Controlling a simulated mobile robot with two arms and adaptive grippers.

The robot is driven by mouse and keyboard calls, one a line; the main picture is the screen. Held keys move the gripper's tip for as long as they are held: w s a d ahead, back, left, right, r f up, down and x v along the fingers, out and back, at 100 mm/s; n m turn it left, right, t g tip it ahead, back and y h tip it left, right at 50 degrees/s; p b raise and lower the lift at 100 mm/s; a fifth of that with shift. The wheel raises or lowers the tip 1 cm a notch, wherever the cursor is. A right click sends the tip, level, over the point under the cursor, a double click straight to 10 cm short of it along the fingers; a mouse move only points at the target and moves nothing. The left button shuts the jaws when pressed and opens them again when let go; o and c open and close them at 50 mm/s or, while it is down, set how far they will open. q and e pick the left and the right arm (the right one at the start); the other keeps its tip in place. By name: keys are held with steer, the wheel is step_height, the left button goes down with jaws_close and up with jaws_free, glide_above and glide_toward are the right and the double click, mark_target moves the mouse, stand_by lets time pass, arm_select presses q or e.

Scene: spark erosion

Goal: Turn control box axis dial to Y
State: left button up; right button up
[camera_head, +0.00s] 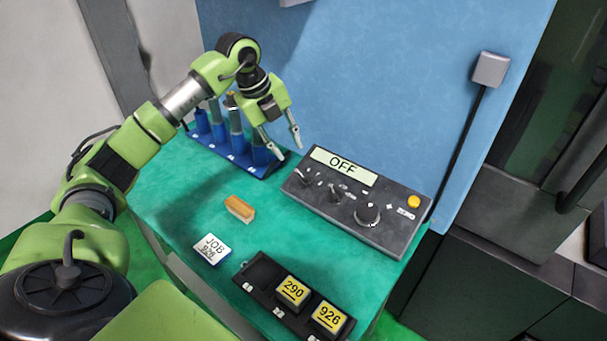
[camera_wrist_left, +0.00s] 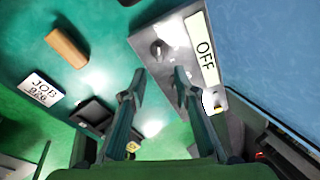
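The dark grey control box (camera_head: 390,232) lies on the green table against the blue wall, with a display (camera_head: 343,165) reading OFF. Its face has three dark knobs: a left one (camera_head: 305,180), a middle one (camera_head: 335,194) and a larger right one (camera_head: 367,214). The labels are too small to read, so I cannot tell which is the axis dial or where it points. My left gripper (camera_head: 289,152) is open and empty, above the box's left end. In the left wrist view its fingers (camera_wrist_left: 159,73) are spread, with one knob (camera_wrist_left: 157,49) beyond them. My right gripper is not seen.
A blue rack (camera_head: 232,157) with several cylindrical tools stands left of the box. A yellow button (camera_head: 413,201) is at the box's right end. A wooden block (camera_head: 240,208), a JOB 926 card (camera_head: 211,249) and a black tray (camera_head: 262,272) with blocks 290 and 926 lie in front.

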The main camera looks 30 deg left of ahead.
mark_target(302, 176)
arm_select(q)
steer(key=p+x, duration=0.2)
steer(key=x, duration=0.8)
steer(key=shift+w+d+f, duration=0.1)
steer(key=shift+f, duration=0.25)
steer(key=shift+w+f, duration=0.1)
steer(key=shift+f, duration=0.45)
jaws_close()
